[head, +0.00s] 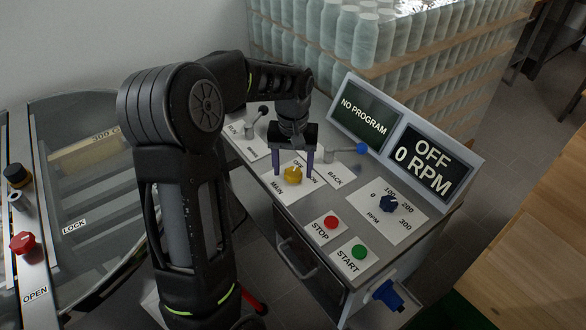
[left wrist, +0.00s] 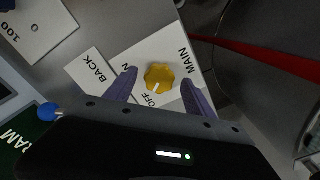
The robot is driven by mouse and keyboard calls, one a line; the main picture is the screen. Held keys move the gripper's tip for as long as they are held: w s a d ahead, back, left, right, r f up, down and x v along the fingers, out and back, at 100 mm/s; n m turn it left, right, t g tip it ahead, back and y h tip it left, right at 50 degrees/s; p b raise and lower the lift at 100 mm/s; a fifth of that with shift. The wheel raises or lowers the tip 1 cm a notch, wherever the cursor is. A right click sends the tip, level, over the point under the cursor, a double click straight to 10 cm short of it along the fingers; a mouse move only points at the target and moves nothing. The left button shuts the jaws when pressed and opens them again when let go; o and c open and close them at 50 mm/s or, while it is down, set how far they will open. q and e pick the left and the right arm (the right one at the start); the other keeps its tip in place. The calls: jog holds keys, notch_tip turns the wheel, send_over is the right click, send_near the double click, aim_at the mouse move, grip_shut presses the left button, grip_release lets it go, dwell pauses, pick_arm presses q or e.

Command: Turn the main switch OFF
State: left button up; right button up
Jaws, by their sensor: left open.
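The main switch is a yellow lobed knob (head: 292,173) on a white plate marked MAIN, OFF and ON, on top of the grey control cabinet. In the left wrist view the knob (left wrist: 159,76) has a white mark on the side facing the OFF label. My left gripper (head: 293,166) points down over the switch. Its purple fingers are apart, one on each side of the knob; in the left wrist view (left wrist: 158,79) gaps show between them and the knob. Part of the ON label is hidden by a finger. My right gripper is not seen.
A blue-tipped lever (head: 360,149) marked BACK and a black-tipped lever (head: 263,110) stand close by. The RPM dial (head: 388,203), red STOP button (head: 331,222) and green START button (head: 358,252) sit nearer the front. Screens (head: 432,158) read NO PROGRAM and OFF 0 RPM.

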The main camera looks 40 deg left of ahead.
aim_at(293, 173)
pick_arm(q)
notch_tip(293, 173, up, 7)
jog(key=shift+f, duration=0.1)
dwell(0.7)
